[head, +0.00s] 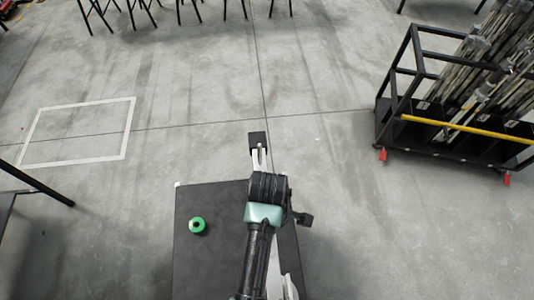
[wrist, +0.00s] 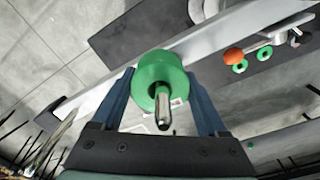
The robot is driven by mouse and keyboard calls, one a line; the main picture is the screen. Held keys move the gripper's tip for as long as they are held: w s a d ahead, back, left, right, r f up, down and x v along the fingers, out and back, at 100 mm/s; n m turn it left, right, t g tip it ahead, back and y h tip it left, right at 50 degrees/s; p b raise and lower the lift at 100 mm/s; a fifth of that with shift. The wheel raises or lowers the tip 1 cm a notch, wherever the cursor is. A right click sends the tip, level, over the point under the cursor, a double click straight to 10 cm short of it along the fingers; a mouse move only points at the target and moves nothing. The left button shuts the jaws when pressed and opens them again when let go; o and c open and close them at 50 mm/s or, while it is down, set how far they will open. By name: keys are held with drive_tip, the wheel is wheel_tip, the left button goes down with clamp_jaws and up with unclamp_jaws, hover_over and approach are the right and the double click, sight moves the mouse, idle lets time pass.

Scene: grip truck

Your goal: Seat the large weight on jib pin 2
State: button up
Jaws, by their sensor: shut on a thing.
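My gripper (wrist: 161,86) is shut on a green round weight (wrist: 152,70), with one blue finger on each side of it. A shiny metal pin (wrist: 163,103) shows at the weight's central hole and points toward the wrist camera, so the weight appears to be around the pin. How far down it sits is hidden. A long pale bar (wrist: 210,38), likely the jib, runs behind the weight. In the head view, my gripper and arm hide the held weight; the pale bar (head: 273,268) shows beside my arm. Pin numbers are not readable.
Another green ring (head: 197,226) lies on the black tabletop (head: 190,265). A black block (head: 257,140) is at the bar's far end. A pole cart (head: 450,150) stands right; open floor lies ahead.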

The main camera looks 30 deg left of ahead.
drive_tip(key=shift+w+f+b, duration=0.1)
drive_tip(key=shift+f+b, duration=0.3)
drive_tip(key=shift+f, duration=0.3)
drive_tip(key=shift+f, duration=0.15)
drive_tip(key=o, duration=0.9)
drive_tip(key=shift+c, duration=0.2)
drive_tip(key=shift+f, duration=0.1)
drive_tip(key=r, duration=1.1)
drive_tip(key=shift+s+d+r, duration=0.15)
drive_tip(key=shift+s+r, duration=0.1)
drive_tip(key=shift+r, duration=0.05)
drive_tip(key=shift+s+r+p, duration=0.1)
drive_tip(key=shift+r+p, duration=0.7)
drive_tip(key=shift+p, duration=0.25)
